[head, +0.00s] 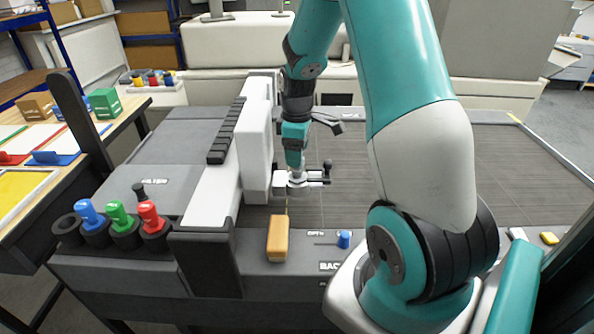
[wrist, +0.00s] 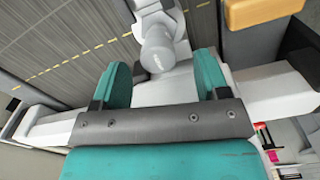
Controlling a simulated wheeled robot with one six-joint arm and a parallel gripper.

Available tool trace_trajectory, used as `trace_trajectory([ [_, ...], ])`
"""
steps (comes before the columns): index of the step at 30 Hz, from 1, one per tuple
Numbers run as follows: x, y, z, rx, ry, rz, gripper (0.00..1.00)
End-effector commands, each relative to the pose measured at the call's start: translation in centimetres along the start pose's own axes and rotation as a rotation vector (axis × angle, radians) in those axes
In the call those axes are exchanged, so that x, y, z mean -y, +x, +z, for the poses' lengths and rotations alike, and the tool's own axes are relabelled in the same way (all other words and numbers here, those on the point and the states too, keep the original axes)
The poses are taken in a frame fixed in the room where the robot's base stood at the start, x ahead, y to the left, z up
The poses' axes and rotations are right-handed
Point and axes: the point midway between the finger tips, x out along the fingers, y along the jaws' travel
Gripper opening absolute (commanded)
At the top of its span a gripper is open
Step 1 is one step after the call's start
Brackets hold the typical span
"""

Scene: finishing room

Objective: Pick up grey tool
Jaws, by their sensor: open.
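A pale grey tool with a rounded end (wrist: 157,50) shows in the wrist view, just past and between my fingertips. My gripper (wrist: 160,78) is open, with one teal finger on each side of the tool's line. I cannot tell whether either finger touches it. In the head view my gripper (head: 295,172) points down beside the white upright of the machine, over the dark bed. Pale grey parts (head: 297,187) show at its tip, and I cannot separate the tool from the fixture there.
Blue (head: 89,213), green (head: 120,215) and red (head: 150,216) tools stand in dark cups at the left; another cup (head: 66,228) looks empty. A tan block (head: 278,238) and blue knob (head: 343,239) are on the front ledge. The white upright (head: 257,150) stands close left of my gripper.

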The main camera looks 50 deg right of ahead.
Motion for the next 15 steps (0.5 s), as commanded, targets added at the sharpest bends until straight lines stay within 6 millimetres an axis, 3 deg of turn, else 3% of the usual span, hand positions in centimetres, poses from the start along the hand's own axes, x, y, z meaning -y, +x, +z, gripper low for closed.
trace_trajectory([
  [10, -0.1, 4.2, 0.0, 0.003, 0.0, -0.005, 0.68],
  [15, -0.2, 5.1, 0.0, 0.001, 0.0, -0.002, 0.68],
])
